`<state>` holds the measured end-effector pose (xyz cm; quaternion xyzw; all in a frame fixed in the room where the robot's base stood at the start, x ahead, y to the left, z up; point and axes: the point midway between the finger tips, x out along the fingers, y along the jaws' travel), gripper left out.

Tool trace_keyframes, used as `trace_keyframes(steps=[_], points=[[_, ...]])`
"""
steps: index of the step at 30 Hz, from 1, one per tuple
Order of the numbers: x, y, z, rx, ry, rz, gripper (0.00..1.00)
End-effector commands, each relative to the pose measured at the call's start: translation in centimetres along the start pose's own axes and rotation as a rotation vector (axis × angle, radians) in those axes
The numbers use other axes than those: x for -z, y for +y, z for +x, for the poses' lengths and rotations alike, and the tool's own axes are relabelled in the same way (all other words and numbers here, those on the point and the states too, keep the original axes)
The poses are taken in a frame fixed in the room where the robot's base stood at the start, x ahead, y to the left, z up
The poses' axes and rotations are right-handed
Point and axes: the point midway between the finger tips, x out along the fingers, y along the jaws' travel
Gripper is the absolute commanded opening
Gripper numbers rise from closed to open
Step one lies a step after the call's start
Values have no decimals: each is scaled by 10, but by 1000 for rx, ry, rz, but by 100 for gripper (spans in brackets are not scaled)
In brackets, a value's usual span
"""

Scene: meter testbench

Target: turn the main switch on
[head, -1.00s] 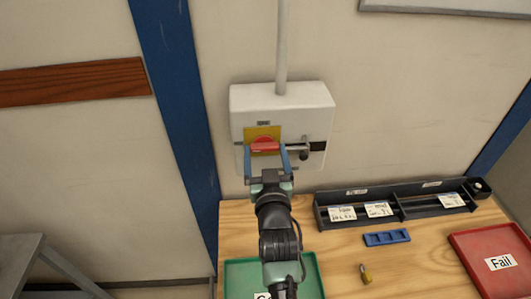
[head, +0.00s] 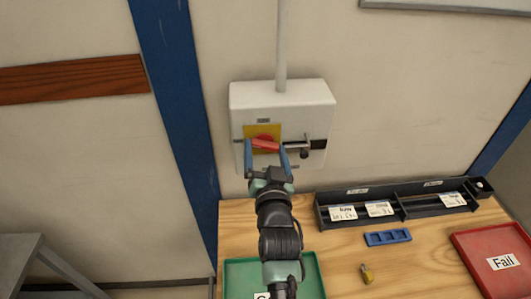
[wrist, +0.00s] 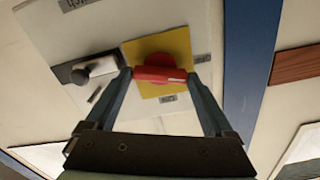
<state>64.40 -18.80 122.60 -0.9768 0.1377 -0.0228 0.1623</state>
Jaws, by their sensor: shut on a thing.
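The main switch is a red rotary handle (head: 265,146) on a yellow plate (head: 249,133), on the front of a white wall box (head: 285,95). In the head view the handle's bar is tilted slightly, its right end lower. My gripper (head: 264,147) has one blue finger at each end of the bar and is shut on it. In the wrist view the red handle (wrist: 160,74) lies between the two fingertips of my gripper (wrist: 158,76), over the yellow plate (wrist: 178,48). A label on the plate is too small to read.
A metal latch with a dark knob (head: 304,153) sits right beside the switch. Below, a wooden bench holds a green tray (head: 240,269), a red "Fail" tray (head: 480,240), a black rack (head: 330,222), a blue block (head: 387,237) and a brass padlock (head: 367,274).

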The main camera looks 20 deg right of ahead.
Motion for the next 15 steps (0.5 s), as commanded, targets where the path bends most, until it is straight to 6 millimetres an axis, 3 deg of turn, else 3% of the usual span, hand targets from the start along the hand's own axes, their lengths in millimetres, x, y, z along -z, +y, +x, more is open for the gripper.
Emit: trace_keyframes(steps=[15], points=[[0,-1,0,1,-1,495,32]])
